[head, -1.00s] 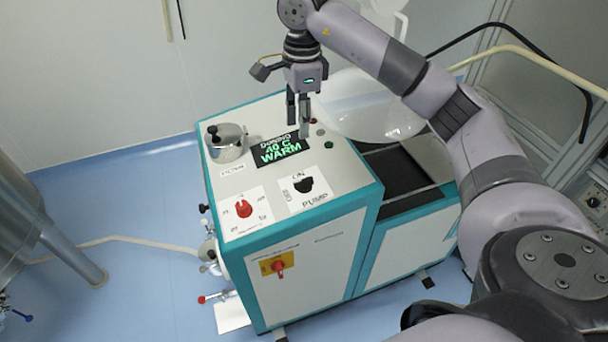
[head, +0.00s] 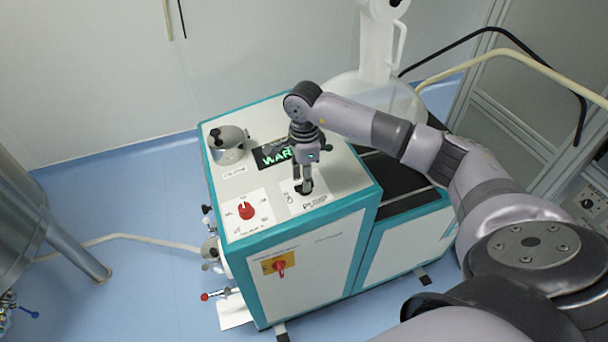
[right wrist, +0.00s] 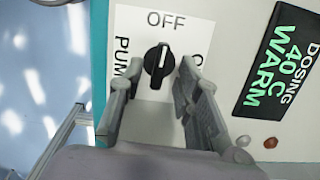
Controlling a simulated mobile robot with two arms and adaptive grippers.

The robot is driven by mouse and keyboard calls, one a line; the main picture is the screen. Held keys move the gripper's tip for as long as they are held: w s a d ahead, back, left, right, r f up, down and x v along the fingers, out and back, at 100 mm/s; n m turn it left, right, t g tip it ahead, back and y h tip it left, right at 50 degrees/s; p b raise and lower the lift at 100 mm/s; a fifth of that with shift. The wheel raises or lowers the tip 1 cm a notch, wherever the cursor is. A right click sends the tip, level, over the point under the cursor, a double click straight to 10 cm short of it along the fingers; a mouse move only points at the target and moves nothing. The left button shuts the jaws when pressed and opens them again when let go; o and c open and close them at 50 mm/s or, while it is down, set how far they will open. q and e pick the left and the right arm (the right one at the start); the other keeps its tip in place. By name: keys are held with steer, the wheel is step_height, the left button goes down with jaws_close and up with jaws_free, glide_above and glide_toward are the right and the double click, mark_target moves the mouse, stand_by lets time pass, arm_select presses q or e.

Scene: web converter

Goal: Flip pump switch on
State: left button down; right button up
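The pump switch (right wrist: 158,66) is a black rotary knob on a white label plate (right wrist: 143,22) marked OFF, PUMP and a partly hidden word on the right. In the right wrist view its raised grip lies roughly in line with OFF. My right gripper (right wrist: 156,77) is open, with one finger on each side of the knob. I cannot tell whether the fingers touch it. In the head view my right gripper (head: 303,188) points down at the plate and mostly covers the knob. My left gripper is not in view.
A red knob (head: 246,211) sits left of the pump plate on the machine top. A metal pot (head: 229,144) and a display (head: 270,155) stand behind. A red switch on yellow (head: 278,264) is on the front. Indicator buttons (right wrist: 270,142) lie near the right finger.

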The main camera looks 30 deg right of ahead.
steer(key=shift+f, duration=0.45)
jaws_close()
stand_by(0.3)
